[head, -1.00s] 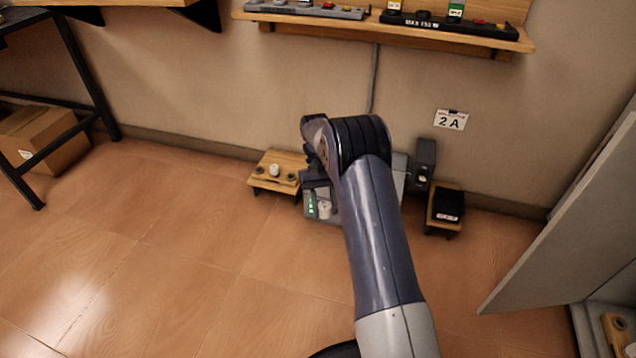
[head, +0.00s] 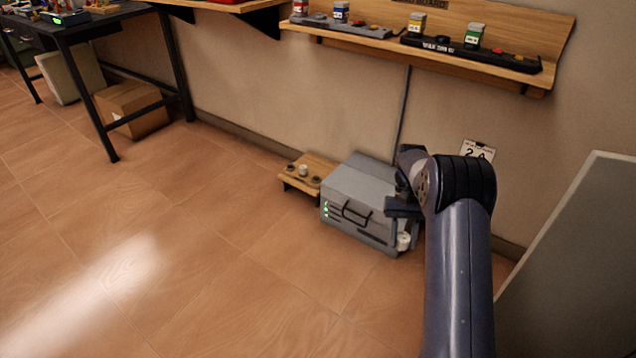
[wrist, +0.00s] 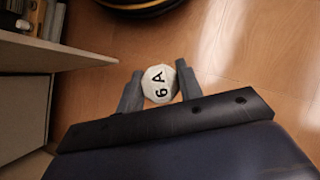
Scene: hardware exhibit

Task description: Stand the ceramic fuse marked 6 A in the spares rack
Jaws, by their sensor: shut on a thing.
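The white ceramic fuse (wrist: 159,84) is clamped between the two fingers of my gripper (wrist: 159,72) in the wrist view, its end face reading 6 A. In the head view the white fuse (head: 403,242) shows below my gripper (head: 404,228), in front of the right end of a grey case. A low wooden stand (head: 294,180) with dark round sockets and one white piece upright in it is left of the case, apart from my gripper. No label on it is readable, so I cannot tell whether it is the spares rack.
The grey case (head: 360,190) with a handle and green lights sits on the floor by the wall. A wall shelf (head: 430,50) holds several small blocks. A grey panel (head: 575,235) stands at the right. The floor at left and front is clear; a cardboard box (head: 130,105) is under a table.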

